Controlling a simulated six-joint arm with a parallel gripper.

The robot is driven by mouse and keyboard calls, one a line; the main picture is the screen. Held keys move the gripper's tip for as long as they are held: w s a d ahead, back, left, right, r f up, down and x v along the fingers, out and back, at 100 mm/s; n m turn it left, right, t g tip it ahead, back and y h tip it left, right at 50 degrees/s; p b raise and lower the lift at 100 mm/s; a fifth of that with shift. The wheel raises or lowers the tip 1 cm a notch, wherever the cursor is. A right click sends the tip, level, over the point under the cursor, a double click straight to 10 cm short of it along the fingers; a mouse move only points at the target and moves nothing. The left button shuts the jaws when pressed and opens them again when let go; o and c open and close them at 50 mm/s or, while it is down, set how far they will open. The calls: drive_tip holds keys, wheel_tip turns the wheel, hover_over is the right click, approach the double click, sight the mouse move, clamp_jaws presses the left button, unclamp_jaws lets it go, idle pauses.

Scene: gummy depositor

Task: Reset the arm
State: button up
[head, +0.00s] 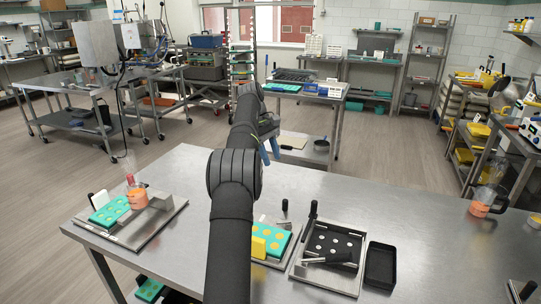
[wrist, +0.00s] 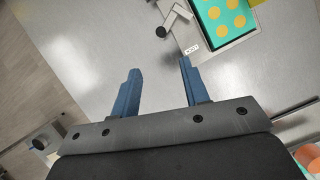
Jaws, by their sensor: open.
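My gripper (head: 269,150) is at the end of my black arm, which reaches forward over the steel table (head: 330,190) in the head view. Its two blue fingers are spread, with nothing between them, and they also show in the wrist view (wrist: 159,66). In the wrist view the fingers are above bare tabletop (wrist: 100,35). A teal mould with yellow-orange round cavities (wrist: 212,30) lies at the upper right there, apart from the fingers. My arm hides the middle of the table in the head view.
On the left, a metal tray (head: 165,222) holds a teal mould (head: 108,212) and a jug of orange liquid (head: 138,199). To the right of my arm are another teal mould (head: 281,246), a black-framed plate (head: 316,241) and a black bin (head: 380,268). Another jug (head: 481,204) stands far right.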

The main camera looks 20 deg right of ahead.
sight(285, 200)
idle(0.3)
drive_tip(key=x, duration=1.7)
drive_tip(key=shift+f, duration=0.25)
